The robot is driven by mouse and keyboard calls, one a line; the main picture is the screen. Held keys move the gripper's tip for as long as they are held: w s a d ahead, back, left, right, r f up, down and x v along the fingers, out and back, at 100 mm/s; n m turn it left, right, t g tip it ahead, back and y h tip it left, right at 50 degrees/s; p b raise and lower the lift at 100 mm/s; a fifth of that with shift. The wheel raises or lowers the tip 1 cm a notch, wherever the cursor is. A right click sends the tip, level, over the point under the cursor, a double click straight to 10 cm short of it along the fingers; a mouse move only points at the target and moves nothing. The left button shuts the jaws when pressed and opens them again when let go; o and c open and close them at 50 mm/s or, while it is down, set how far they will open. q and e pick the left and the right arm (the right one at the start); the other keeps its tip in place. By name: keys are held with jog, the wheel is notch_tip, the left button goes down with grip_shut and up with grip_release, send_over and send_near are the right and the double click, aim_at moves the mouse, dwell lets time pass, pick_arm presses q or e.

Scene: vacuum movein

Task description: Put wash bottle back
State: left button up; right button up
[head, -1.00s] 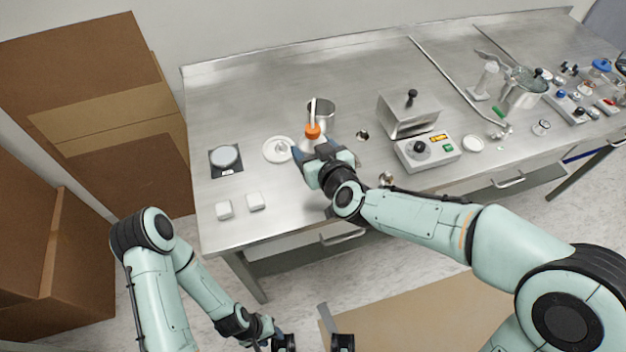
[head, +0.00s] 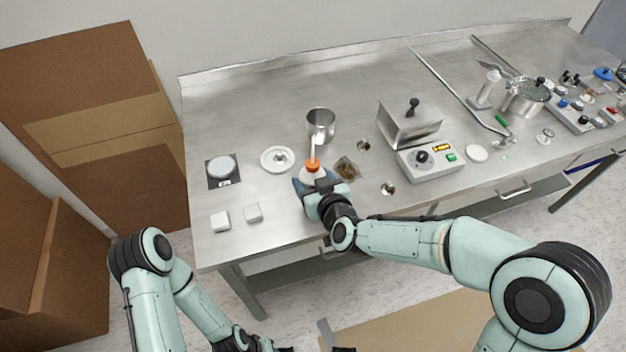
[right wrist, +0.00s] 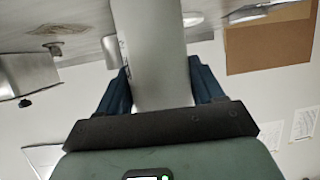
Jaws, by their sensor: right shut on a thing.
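The wash bottle (head: 313,171) has an orange cap and a white spout, and stands roughly upright over the near middle of the steel table. My right gripper (head: 321,190) is shut on its body, which the gripper partly hides in the head view. In the right wrist view the pale bottle body (right wrist: 157,50) sits between the two dark blue fingers of the gripper (right wrist: 160,90). I cannot tell whether the bottle's base touches the table. My left gripper (head: 262,346) is low at the bottom edge of the head view, away from the table, and its fingers are not clear.
Near the bottle are a steel beaker (head: 321,126), a white round lid or dish (head: 277,159), a brownish square piece (head: 347,169) and a steel box (head: 409,124) with a control unit (head: 430,158). Left rear is free.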

jog(key=o, duration=0.7)
jog(key=shift+f, duration=0.1)
jog(key=shift+r, duration=0.2)
jog(key=v, duration=1.2)
